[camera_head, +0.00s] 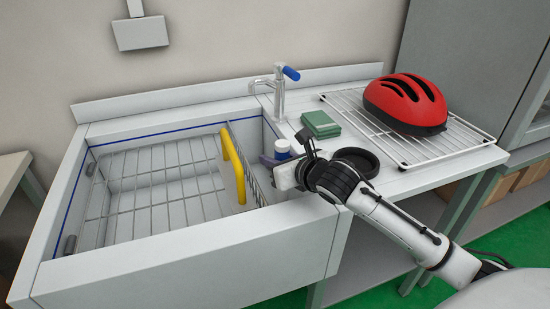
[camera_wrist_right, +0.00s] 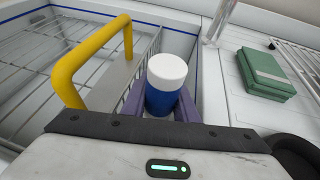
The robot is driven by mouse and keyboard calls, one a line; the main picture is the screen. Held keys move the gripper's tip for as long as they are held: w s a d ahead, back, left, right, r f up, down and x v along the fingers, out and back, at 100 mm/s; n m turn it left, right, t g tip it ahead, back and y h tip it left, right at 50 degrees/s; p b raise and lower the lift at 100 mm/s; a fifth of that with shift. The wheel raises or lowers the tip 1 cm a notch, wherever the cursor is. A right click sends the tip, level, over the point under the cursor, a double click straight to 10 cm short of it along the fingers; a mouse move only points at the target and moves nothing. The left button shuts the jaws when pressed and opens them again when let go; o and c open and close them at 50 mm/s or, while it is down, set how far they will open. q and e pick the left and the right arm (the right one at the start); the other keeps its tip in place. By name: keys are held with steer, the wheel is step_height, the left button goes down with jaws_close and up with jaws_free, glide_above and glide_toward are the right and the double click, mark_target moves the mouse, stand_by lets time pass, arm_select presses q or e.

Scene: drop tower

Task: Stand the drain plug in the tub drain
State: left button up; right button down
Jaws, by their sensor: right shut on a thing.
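A blue cylinder with a white cap (camera_head: 283,147), which I take to be the drain plug, is upright in my right gripper (camera_head: 276,160). In the right wrist view the plug (camera_wrist_right: 166,84) sits between the two purple-grey fingers, which are shut on it from both sides. The gripper is at the right end of the tub (camera_head: 180,255), in the narrow space right of the divider with the yellow handle (camera_head: 233,165). The plug's lower end and the drain are hidden, so I cannot tell whether they touch. My left gripper is not in view.
The yellow handle stands close left of my right gripper. A tap (camera_head: 280,92) with a blue lever rises behind it. On the counter are green folded cloths (camera_head: 321,124), a black round dish (camera_head: 368,157) beside my wrist, and a red helmet (camera_head: 405,102) on a wire rack (camera_head: 450,151).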

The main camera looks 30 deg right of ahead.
steer(key=shift+r+p, duration=0.15)
steer(key=shift+p, duration=0.2)
steer(key=shift+f, duration=0.6)
stand_by(0.3)
steer(key=c, duration=1.7)
jaws_free()
steer(key=shift+f, duration=0.1)
